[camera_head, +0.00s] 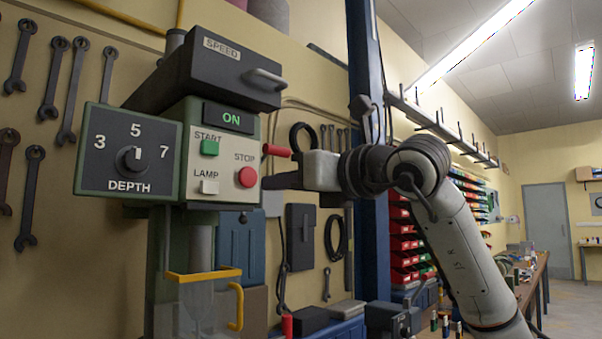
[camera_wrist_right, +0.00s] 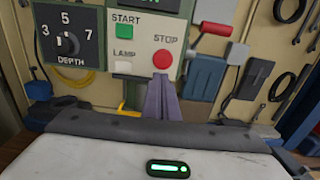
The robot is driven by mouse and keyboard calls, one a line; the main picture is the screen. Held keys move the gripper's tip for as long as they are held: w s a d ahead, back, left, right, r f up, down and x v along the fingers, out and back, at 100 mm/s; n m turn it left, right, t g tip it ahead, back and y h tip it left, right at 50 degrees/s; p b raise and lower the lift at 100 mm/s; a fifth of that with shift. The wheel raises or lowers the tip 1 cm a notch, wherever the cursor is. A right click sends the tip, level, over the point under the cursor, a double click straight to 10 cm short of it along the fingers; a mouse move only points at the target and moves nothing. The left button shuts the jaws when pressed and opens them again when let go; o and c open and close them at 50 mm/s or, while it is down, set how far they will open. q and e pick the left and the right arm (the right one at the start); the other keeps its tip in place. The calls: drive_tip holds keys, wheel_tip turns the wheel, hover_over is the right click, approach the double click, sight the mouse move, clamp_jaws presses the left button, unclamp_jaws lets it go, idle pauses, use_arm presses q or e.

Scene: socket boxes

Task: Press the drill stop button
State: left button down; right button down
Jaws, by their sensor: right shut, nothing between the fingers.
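The drill's control panel is pale, with a round red STOP button (camera_head: 247,177) at its right side. The button also shows in the wrist view (camera_wrist_right: 163,59). A display (camera_head: 231,118) above it reads ON in green. My right gripper (camera_head: 267,181) comes in from the right, its dark fingers pointing at the panel just right of the button. In the wrist view its fingers (camera_wrist_right: 161,78) are together and empty, with the tips just below the button. A small gap seems to show in the head view; contact cannot be told. My left gripper is not in view.
On the panel are a green START button (camera_head: 210,147), a white LAMP switch (camera_head: 209,187) and a DEPTH dial (camera_head: 131,159). A red-handled lever (camera_head: 277,150) is close above my right gripper. A yellow-edged clear guard (camera_head: 204,276) hangs below.

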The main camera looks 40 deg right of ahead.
sight(248, 186)
drive_tip(key=w+p, duration=0.1)
drive_tip(key=w, duration=0.4)
drive_tip(key=shift+a, duration=0.15)
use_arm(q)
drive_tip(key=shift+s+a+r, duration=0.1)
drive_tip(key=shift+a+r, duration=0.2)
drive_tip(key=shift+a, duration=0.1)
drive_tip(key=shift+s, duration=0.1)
